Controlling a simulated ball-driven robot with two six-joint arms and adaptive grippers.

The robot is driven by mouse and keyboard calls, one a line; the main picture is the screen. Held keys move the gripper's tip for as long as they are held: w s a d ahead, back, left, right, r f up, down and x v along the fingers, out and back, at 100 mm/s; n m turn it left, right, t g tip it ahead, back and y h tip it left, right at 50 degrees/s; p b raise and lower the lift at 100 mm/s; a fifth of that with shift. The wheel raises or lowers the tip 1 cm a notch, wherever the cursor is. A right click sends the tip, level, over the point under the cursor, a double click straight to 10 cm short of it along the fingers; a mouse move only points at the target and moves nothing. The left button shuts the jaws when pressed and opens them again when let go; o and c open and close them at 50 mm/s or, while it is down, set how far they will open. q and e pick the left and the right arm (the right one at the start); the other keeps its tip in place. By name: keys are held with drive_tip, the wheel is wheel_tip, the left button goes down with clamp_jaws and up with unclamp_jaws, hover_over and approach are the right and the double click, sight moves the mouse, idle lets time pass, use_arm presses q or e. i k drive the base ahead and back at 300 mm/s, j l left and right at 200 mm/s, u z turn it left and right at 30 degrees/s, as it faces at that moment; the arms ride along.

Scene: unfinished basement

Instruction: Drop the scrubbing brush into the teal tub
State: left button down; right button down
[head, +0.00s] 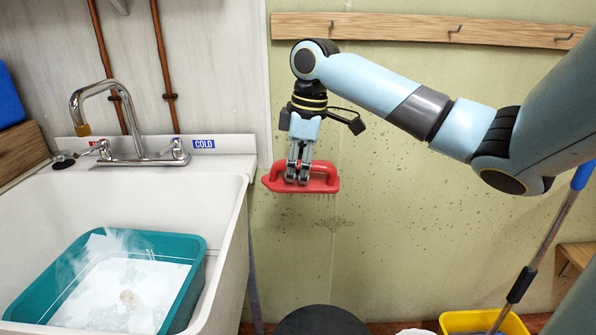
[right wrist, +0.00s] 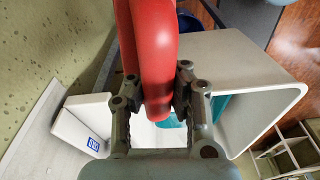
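The scrubbing brush (head: 322,180) is red with a looped handle and short bristles underneath. My right gripper (head: 298,176) is shut on its handle and holds it in the air, to the right of the sink. In the right wrist view, the red handle (right wrist: 155,60) sits between the two fingers of the gripper (right wrist: 162,98). The teal tub (head: 200,262) stands inside the sink at the lower left, with whitish suds or water in it. Part of the tub (right wrist: 172,121) shows beyond the fingers in the right wrist view. My left gripper is not in view.
The white utility sink (head: 232,205) has a raised rim between the brush and the tub. A chrome faucet (head: 98,88) rises at its back. A yellow bucket (head: 480,322) and a mop handle (head: 545,245) are at the lower right. A hook rail (head: 400,27) runs along the wall.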

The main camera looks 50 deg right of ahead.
sight(128, 293)
drive_tip(key=i+j, duration=0.75)
drive_tip(key=j, duration=0.15)
drive_tip(key=z, duration=0.05)
